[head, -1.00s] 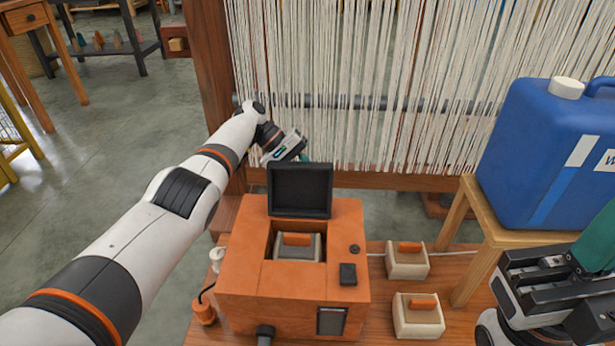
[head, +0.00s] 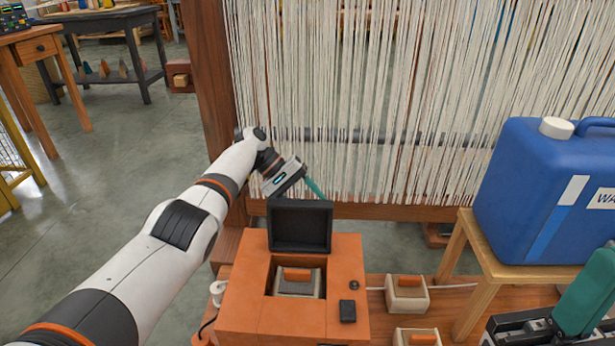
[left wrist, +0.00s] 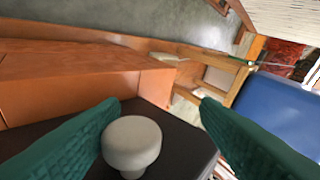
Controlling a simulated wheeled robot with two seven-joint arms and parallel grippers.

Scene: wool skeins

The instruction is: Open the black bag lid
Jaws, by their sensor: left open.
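The black lid (head: 300,226) stands upright at the back edge of an orange box (head: 262,306), leaving the box's opening uncovered. A grey block with an orange handle (head: 297,283) sits inside the opening. My left gripper (head: 315,188) is behind and just above the lid, with one teal finger visible. In the left wrist view a pale round knob (left wrist: 132,143) on a dark surface lies between my open green fingers; contact is not visible. My right gripper (head: 582,300) is partly in view at the lower right, and its jaw gap cannot be made out.
Pale blocks with orange handles (head: 407,294) stand right of the box on the wooden surface. A blue jug (head: 530,200) stands on a wooden stool (head: 465,235) farther right. A loom with hanging white threads (head: 370,100) rises close behind the lid and left gripper.

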